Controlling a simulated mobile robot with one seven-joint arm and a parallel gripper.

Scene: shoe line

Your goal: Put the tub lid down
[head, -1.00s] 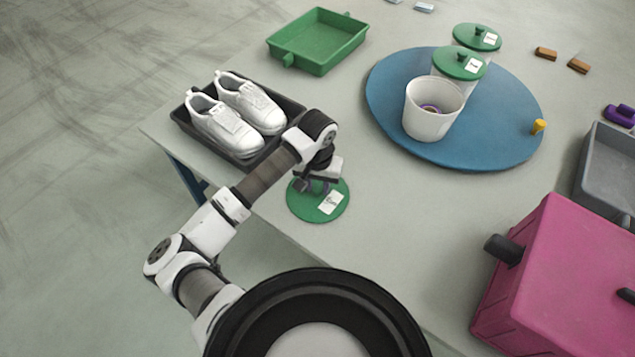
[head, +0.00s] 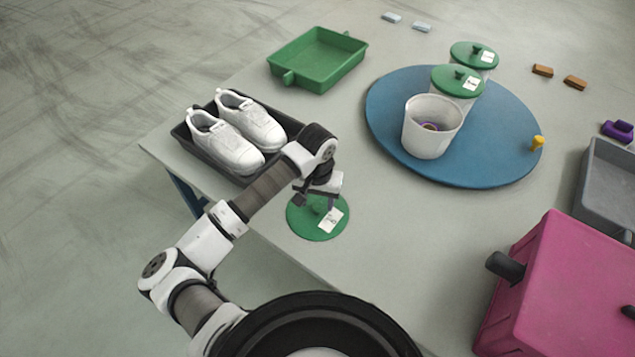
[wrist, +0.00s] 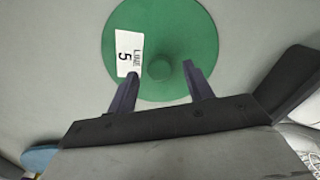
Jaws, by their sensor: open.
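The green tub lid (head: 312,226) lies flat on the table near its front edge, with a white label and a round knob on top. In the wrist view the lid (wrist: 190,35) shows its knob between the fingertips and a little beyond them, and the label reads "LINE 5". My gripper (head: 318,201) is just above the lid, open and empty. In the wrist view the two fingers of my gripper (wrist: 157,80) stand apart with a clear gap around the knob. The open white tub (head: 425,138) stands on the blue round board, with something purple and orange inside.
Two tubs with green lids (head: 458,80) stand behind the open tub on the blue board (head: 385,110). A black tray (head: 185,135) with white shoes (head: 235,135) is left of my gripper. A green tray (head: 318,60), a magenta box (head: 575,290) and a grey tray (head: 610,185) stand around.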

